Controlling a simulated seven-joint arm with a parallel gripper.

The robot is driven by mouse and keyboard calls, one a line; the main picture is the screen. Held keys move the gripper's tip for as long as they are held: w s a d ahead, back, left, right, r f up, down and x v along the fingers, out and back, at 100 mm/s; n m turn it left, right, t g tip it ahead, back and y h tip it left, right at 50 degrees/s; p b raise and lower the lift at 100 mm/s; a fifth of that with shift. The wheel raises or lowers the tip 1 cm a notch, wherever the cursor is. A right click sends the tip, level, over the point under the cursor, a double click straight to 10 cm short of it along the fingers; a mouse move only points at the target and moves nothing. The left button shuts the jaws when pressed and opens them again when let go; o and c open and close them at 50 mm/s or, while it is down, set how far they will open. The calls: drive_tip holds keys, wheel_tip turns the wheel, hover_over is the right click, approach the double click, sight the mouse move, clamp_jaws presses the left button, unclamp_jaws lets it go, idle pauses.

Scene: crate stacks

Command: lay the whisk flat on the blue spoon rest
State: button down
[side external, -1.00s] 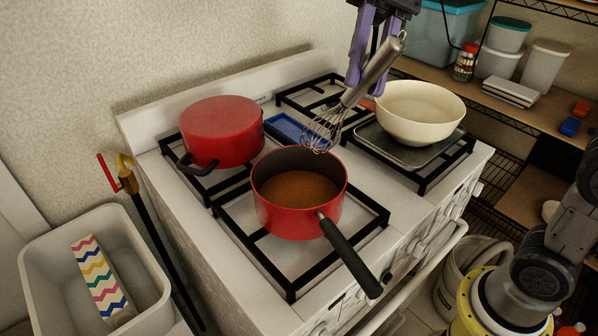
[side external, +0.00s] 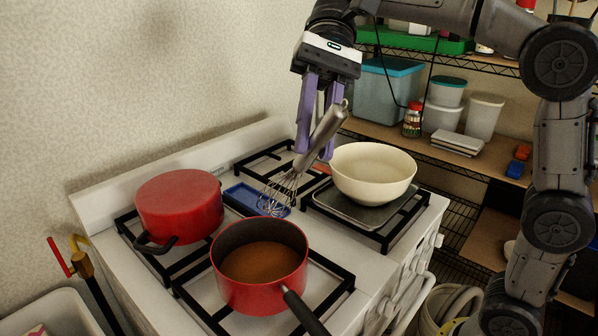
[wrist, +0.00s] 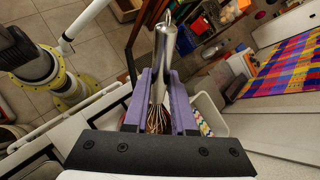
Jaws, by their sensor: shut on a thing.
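The whisk (side external: 321,140) has a steel handle and a wire head. My gripper (side external: 314,152), with purple fingers, is shut on its handle. The whisk is tilted, handle end up to the right and wire head down to the left. The blue spoon rest (side external: 238,193) lies on the stove between the burner grates, behind the red pot. The wire head overlaps the spoon rest's right part in the side view; I cannot tell whether they touch. In the wrist view the whisk handle (wrist: 165,45) stands between the fingers (wrist: 160,80); the spoon rest is not visible there.
An open red pot (side external: 262,289) with brown contents stands in front of the spoon rest. A cream bowl (side external: 372,178) sits on a grey tray (side external: 348,212) to the right. The white stove back panel (side external: 190,165) rises behind.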

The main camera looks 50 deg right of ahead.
drive_tip(key=shift+w+a+h, duration=0.15)
drive_tip(key=shift+w+h, duration=0.1)
drive_tip(key=shift+h, duration=0.15)
drive_tip(key=w+d+f+h, duration=0.1)
drive_tip(key=w, duration=0.2)
drive_tip(key=w+f+t+h, duration=0.1)
drive_tip(key=w+f, duration=0.1)
drive_tip(key=w, duration=0.1)
drive_tip(key=w+d+f+t, duration=0.1)
drive_tip(key=w+f, duration=0.1)
drive_tip(key=w, duration=0.1)
drive_tip(key=shift+w+d+f+n+h, duration=0.25)
drive_tip(key=shift+d+n+h, duration=0.05)
drive_tip(key=shift+n+h, duration=0.1)
drive_tip(key=w+d+f+n+t+h, duration=0.2)
drive_tip(key=w+d+f+n+t, duration=0.1)
drive_tip(key=w+d+f, duration=0.5)
drive_tip(key=w+d+f+n+t+h, duration=0.2)
drive_tip(key=w+d+f+t+h, duration=0.1)
drive_tip(key=w+d+f, duration=0.5)
drive_tip(key=shift+w+d+f+n+t+h, duration=0.15)
drive_tip(key=shift+w+f+n+t+h, duration=0.4)
drive_tip(key=shift+w+f, duration=1.8)
drive_tip(key=shift+y, duration=0.25)
drive_tip(key=shift+s+x, duration=0.2)
drive_tip(key=shift+x, duration=1.25)
drive_tip(key=shift+s+x, duration=0.15)
drive_tip(key=shift+x, duration=1.3)
drive_tip(key=shift+f, duration=0.15)
